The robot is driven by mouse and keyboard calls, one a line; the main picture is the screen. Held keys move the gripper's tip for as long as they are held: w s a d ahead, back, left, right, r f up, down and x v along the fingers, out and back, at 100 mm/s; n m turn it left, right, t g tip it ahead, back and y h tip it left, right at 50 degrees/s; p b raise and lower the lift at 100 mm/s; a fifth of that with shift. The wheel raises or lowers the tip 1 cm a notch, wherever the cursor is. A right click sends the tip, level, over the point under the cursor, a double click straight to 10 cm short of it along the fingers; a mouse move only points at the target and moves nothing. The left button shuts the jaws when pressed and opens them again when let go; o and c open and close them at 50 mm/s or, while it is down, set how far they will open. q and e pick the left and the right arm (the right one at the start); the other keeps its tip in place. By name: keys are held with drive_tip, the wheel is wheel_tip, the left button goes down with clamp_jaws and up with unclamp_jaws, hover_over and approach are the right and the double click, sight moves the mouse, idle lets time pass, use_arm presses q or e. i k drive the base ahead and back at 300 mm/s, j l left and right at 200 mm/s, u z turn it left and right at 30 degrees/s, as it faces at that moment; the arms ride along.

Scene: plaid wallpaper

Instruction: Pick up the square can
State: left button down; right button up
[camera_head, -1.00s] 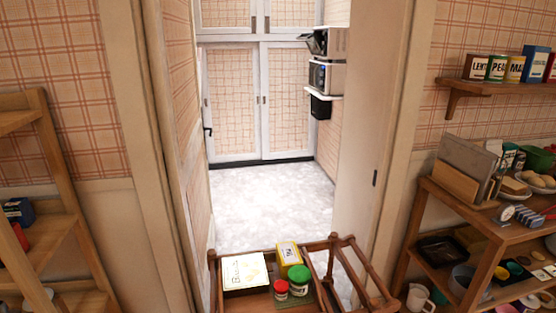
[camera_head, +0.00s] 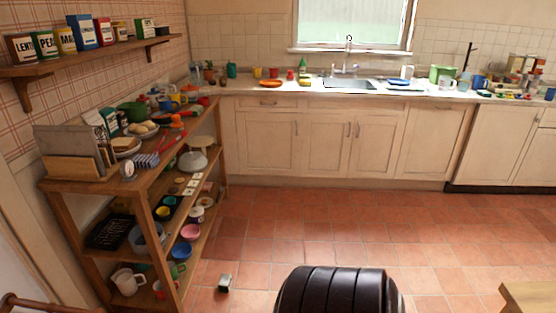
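A small boxy item (camera_head: 224,283) with a pale top and dark sides lies on the tiled floor, just right of the wooden shelf unit. It may be the square can, but it is too small to tell for sure. Several box-shaped tins also stand on the wall shelf at upper left, among them a tall blue one (camera_head: 82,31), a green one (camera_head: 44,44) and a red one (camera_head: 104,31). Neither of my grippers is in view.
A wooden shelf unit (camera_head: 151,228) full of kitchenware stands at left. A black ribbed rounded object (camera_head: 340,292) is at the bottom centre. A wooden surface corner (camera_head: 528,294) is at bottom right. Counters line the back. The tiled floor (camera_head: 300,220) between is mostly clear.

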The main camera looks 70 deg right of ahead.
sight(225, 284)
drive_tip(key=z, duration=1.75)
drive_tip(key=i+l, duration=0.15)
drive_tip(key=i+u, duration=0.05)
drive_tip(key=i, duration=0.05)
